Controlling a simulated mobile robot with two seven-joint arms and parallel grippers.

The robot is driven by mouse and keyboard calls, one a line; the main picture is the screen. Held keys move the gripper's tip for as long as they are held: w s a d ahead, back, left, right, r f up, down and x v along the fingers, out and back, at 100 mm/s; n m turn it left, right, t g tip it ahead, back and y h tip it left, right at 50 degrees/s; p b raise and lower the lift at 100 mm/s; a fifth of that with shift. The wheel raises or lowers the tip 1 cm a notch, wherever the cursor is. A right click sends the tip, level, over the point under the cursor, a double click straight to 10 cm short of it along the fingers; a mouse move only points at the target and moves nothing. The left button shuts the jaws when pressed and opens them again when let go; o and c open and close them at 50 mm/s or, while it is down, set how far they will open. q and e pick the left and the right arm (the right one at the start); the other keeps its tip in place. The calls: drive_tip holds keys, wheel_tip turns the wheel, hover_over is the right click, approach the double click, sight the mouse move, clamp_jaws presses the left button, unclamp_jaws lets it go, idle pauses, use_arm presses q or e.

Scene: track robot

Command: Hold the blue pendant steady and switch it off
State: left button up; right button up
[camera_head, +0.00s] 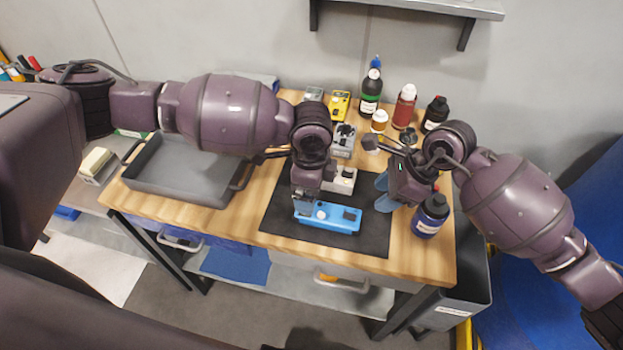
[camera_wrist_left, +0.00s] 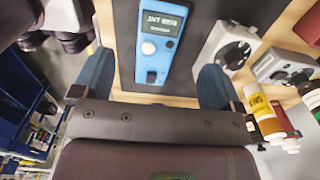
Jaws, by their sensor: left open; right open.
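The blue pendant (camera_head: 335,219) lies on a dark mat (camera_head: 282,235) near the table's front edge. In the left wrist view the pendant (camera_wrist_left: 155,62) shows a dark display with white characters and a pale round button below it. My left gripper (camera_head: 302,208) is over the pendant's left end, and its arm hides part of it. In the left wrist view my left gripper (camera_wrist_left: 155,82) is open, with one finger on each side of the pendant and gaps between. My right gripper (camera_head: 383,193) is open and empty, right of the pendant at the mat's right side.
A blue bottle with a dark cap (camera_head: 431,216) stands close to my right gripper. Pale grey devices (camera_head: 344,180) lie behind the pendant. Several bottles (camera_head: 404,105) and a yellow device (camera_head: 340,104) stand at the back. A grey tray (camera_head: 180,185) fills the table's left.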

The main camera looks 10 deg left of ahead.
sight(328, 216)
use_arm(q)
wheel_tip(328, 216, down, 9)
drive_tip(key=shift+r, duration=0.1)
idle(0.3)
